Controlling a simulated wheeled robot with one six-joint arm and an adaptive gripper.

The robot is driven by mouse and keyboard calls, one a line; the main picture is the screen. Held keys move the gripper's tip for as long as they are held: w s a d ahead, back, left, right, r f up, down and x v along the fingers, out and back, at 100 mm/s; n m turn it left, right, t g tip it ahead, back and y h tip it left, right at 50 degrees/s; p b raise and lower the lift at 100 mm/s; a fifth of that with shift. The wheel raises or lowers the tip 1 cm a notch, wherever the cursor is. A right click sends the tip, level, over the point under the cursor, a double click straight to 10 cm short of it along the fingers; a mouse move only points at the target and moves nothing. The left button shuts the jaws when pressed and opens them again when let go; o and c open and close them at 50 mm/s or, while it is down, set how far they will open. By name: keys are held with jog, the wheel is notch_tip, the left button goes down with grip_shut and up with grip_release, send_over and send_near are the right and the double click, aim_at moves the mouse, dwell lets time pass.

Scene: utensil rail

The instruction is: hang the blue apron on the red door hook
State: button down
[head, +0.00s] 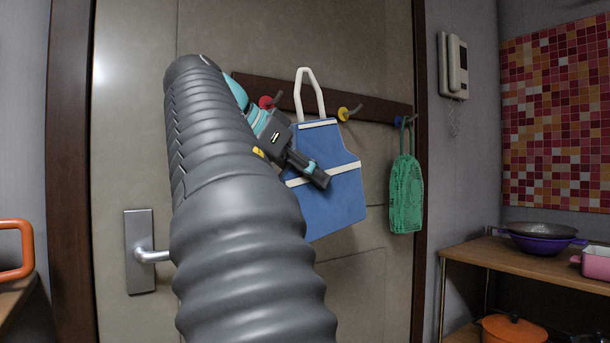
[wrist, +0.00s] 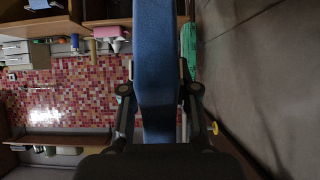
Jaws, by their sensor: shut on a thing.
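The blue apron (head: 335,205) has white bands and a stiff white neck loop (head: 299,95) pointing up. My gripper (head: 312,172) is shut on the apron, which hangs upright in front of the door. In the wrist view the apron (wrist: 156,60) is seen edge-on between the two fingers of my gripper (wrist: 157,90). The red hook (head: 265,102) is on the dark rail, just left of the loop. The loop stands in front of the rail between the red and yellow hooks, and looks apart from the red hook. Its depth from the rail is hard to tell.
The dark rail (head: 385,112) also carries a yellow hook (head: 344,114) and a blue hook (head: 399,121) with a green mesh bag (head: 406,195) on it. A door handle (head: 150,256) is at lower left. A wall phone (head: 453,65) and a shelf (head: 480,250) are at right.

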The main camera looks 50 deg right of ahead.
jog(key=w+d+f+p, duration=0.2)
jog(key=w+d, duration=0.1)
jog(key=w, duration=0.6)
jog(key=shift+w+p, duration=0.3)
jog(key=shift+p, duration=0.05)
dwell(1.0)
dwell(0.6)
jog(key=c, duration=0.8)
grip_release()
jog(key=shift+d+f, duration=0.1)
jog(key=shift+v, duration=3.8)
